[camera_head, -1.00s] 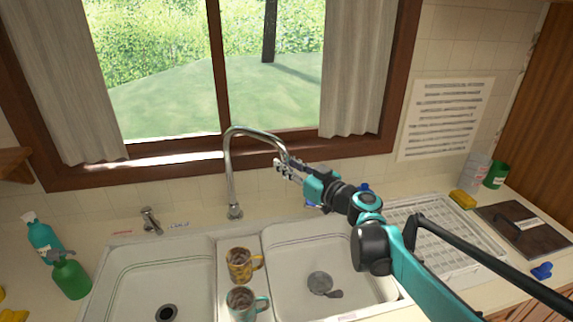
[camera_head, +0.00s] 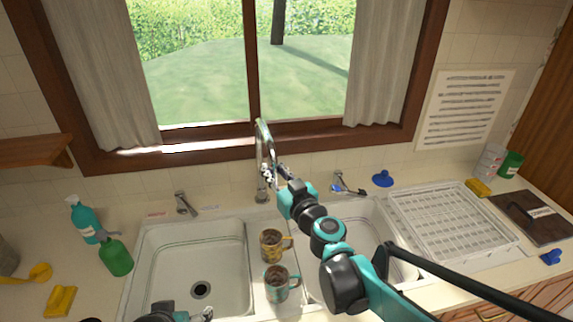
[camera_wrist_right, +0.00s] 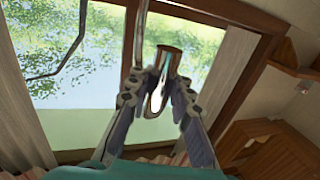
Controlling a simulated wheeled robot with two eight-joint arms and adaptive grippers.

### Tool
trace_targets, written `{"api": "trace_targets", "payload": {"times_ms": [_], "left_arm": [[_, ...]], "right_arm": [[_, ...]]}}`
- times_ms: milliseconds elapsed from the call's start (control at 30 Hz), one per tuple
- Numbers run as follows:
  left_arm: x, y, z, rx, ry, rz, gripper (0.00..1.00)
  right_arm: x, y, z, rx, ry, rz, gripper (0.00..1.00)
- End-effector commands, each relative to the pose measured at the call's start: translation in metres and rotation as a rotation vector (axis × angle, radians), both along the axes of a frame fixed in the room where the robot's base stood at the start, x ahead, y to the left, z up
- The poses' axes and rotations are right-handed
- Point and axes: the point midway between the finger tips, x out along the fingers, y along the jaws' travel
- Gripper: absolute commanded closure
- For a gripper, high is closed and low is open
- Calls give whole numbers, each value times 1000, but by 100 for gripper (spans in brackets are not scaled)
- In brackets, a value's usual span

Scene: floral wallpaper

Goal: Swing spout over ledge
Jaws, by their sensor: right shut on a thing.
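The chrome spout (camera_head: 262,140) rises behind the sink and now arches toward me, above the ledge between the two basins (camera_head: 257,270). My right gripper (camera_head: 270,172) is shut on its outlet end. In the right wrist view the spout end (camera_wrist_right: 157,92) sits between the two fingers of the right gripper (camera_wrist_right: 156,98). A yellow patterned mug (camera_head: 269,246) and a teal patterned mug (camera_head: 276,287) stand on the ledge below. Part of my left gripper (camera_head: 190,314) shows at the bottom edge; its jaws are cut off. My right arm hides much of the right basin.
The left basin (camera_head: 165,270) is empty. A white dish rack (camera_head: 450,222) stands right of the sink. A teal spray bottle (camera_head: 82,218) and a green bottle (camera_head: 115,257) stand at left. The window sill (camera_head: 200,150) runs close behind the spout.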

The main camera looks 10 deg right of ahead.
Motion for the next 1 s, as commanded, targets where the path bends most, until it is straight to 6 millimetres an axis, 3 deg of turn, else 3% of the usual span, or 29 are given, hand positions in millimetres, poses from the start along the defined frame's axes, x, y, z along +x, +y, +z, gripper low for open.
{"api": "trace_targets", "payload": {"times_ms": [200, 667, 700, 767, 1000], "left_arm": [[0, 0, 2, 0, 0, 0, 19], [0, 0, 2, 0, 0, 0, 19], [0, 0, 2, 0, 0, 0, 19], [0, 0, 2, 0, 0, 0, 19], [0, 0, 2, 0, 0, 0, 19]], "right_arm": [[-4, 14, -2, -1, 0, 6, 100], [-4, 17, -2, -1, 0, 7, 100], [-4, 17, -2, -1, 0, 7, 71], [-4, 17, -2, -1, 0, 6, 58], [-3, 16, -1, -1, 0, 3, 58]]}}
